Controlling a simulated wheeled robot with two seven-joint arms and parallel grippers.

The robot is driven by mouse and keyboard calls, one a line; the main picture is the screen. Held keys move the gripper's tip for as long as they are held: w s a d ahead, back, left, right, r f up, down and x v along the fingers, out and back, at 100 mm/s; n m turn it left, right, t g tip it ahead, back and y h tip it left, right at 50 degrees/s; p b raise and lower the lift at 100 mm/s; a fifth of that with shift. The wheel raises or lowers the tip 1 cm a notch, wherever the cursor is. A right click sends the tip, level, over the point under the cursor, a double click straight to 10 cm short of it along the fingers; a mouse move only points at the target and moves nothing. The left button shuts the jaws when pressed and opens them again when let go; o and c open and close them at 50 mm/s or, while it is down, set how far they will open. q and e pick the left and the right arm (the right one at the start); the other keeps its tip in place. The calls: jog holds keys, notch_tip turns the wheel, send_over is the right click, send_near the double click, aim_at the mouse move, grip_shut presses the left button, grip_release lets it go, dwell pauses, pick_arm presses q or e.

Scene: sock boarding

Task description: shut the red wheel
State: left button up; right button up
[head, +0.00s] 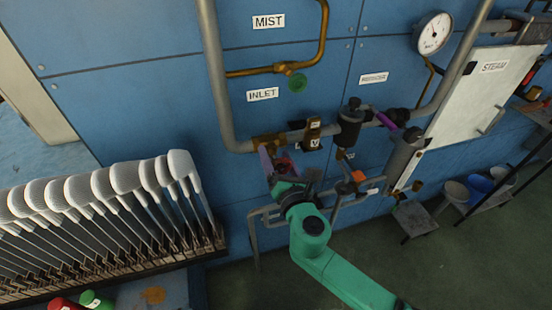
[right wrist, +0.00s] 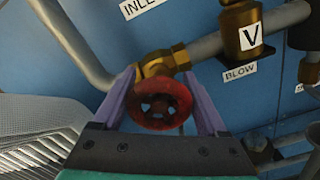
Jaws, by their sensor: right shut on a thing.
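The red wheel (head: 284,165) is a small round handwheel on the brass inlet valve (head: 268,142), below the INLET label. It also shows in the right wrist view (right wrist: 160,104), facing the camera. My right gripper (head: 277,157) reaches up to it from below. In the right wrist view my right gripper (right wrist: 160,82) has one purple finger on each side of the wheel and is shut on its rim. The wheel's stem is hidden behind it. My left gripper is not in view.
Grey pipework (head: 216,80) runs down to the valve and on to the right. A BLOW valve (right wrist: 240,35) sits close to the right. A rack of white sock boards (head: 120,180) stands at the left.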

jog(key=shift+m, duration=0.6)
jog(key=o, duration=1.3)
jog(key=b+v, duration=0.3)
jog(key=v, duration=1.1)
jog(key=shift+s+d, duration=0.15)
jog(key=shift+s, duration=0.1)
